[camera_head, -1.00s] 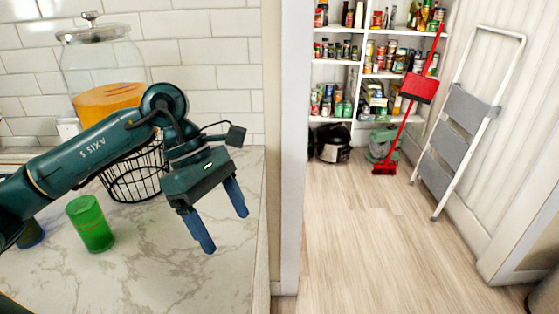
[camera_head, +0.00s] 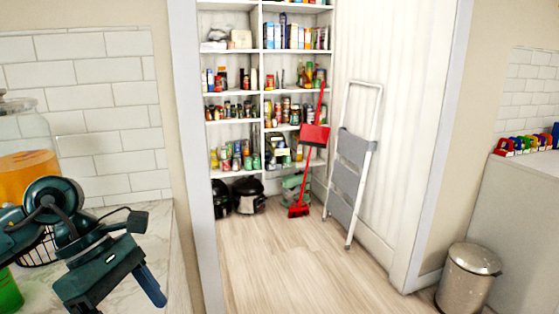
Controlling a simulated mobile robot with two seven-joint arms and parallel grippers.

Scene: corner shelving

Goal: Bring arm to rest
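My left arm comes in from the lower left over a marble counter (camera_head: 155,225). Its gripper (camera_head: 125,300) is dark teal with blue fingers and points down near the counter's right end. One finger shows clearly; the other is cut off by the bottom edge or hidden. I see nothing held by the finger in view. My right gripper does not show.
A glass dispenser with orange drink (camera_head: 28,172), a wire basket (camera_head: 40,250) and a green cup (camera_head: 8,292) stand by the arm. Beyond the doorway are pantry shelves (camera_head: 262,100), a red broom (camera_head: 302,190) and a step ladder (camera_head: 352,165). A metal bin (camera_head: 468,275) stands right. The doorway floor is clear.

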